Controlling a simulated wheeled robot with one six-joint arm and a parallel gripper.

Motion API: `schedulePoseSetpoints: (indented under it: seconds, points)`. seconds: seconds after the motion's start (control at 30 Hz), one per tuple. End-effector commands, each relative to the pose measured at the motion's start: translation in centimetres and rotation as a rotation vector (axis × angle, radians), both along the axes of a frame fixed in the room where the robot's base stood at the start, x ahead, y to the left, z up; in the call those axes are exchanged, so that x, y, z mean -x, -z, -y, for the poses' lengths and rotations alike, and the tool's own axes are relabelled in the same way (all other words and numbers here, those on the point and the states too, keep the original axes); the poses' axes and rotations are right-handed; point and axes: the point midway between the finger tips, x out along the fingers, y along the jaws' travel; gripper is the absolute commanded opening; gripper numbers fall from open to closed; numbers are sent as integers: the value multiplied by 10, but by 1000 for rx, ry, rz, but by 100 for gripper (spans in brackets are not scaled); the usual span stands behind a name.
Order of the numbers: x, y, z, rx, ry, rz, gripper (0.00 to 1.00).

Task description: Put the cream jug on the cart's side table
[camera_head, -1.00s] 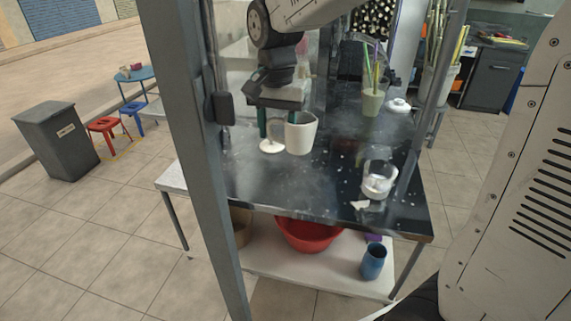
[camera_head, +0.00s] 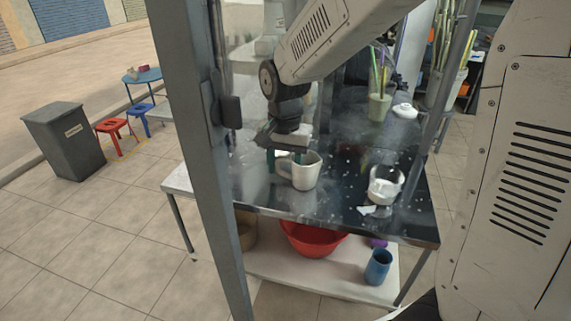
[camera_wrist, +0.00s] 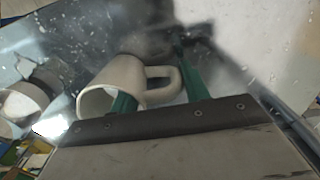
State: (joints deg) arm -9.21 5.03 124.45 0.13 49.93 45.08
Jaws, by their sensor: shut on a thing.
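The cream jug (camera_head: 303,172) is a cream-white mug-like vessel with a handle, over the cart's dark top. The cart's side table (camera_head: 178,180) is the pale surface at the cart's left end, partly hidden by a grey post.
A glass with white contents (camera_head: 384,186) stands at the right of the dark top (camera_head: 330,207). The grey post (camera_head: 200,150) rises between me and the side table. A red basin (camera_head: 313,240) and blue cup (camera_head: 378,267) sit below.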

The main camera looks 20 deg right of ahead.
Motion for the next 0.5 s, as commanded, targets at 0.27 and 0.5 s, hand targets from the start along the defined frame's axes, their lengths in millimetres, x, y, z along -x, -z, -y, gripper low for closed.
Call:
schedulePoseSetpoints:
  seconds: [0.27,0.5]
  points:
    - [0,2,0,0,0,-1,68]
    - [0,-4,0,0,0,1,68]
